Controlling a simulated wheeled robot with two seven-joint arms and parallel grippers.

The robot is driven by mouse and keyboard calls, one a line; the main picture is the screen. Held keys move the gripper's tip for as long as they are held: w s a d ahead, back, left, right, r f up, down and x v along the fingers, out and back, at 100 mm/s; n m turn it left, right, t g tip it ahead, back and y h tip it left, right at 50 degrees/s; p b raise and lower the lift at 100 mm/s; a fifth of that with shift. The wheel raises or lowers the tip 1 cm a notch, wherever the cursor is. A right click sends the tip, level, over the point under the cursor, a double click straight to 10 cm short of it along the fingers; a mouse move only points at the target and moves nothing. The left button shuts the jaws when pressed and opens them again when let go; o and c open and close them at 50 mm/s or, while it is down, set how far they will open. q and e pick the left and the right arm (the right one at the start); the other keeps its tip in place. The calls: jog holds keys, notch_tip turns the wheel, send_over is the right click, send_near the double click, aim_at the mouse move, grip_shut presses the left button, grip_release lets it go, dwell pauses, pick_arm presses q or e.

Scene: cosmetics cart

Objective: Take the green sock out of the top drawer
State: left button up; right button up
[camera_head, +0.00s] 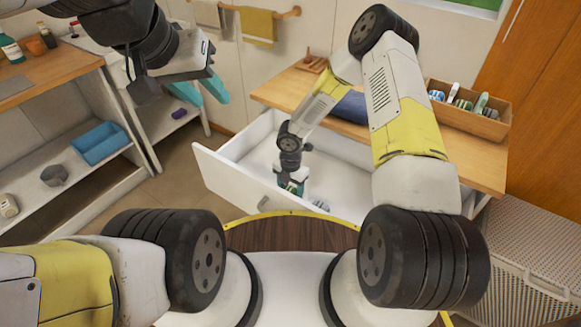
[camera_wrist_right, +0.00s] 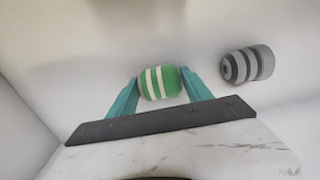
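The top drawer (camera_head: 231,172) is white and pulled open below the wooden top. My right gripper (camera_head: 291,185) reaches down into it, small and partly hidden in the head view. In the right wrist view, a rolled green sock with white stripes (camera_wrist_right: 160,83) lies between the teal fingertips of my right gripper (camera_wrist_right: 160,78). The fingers sit against both its sides and look shut on it, low in the drawer. My left gripper (camera_head: 202,92) is open and empty, raised at the upper left, away from the drawer.
A grey and black striped sock (camera_wrist_right: 247,64) lies in the drawer to the right of the green one. A wooden box (camera_head: 469,115) with bottles and a dark blue folded cloth (camera_head: 350,106) are on the cart top. A shelf with a blue bin (camera_head: 100,142) stands at the left.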

jog(key=c, duration=0.8)
jog(key=shift+o, duration=0.2)
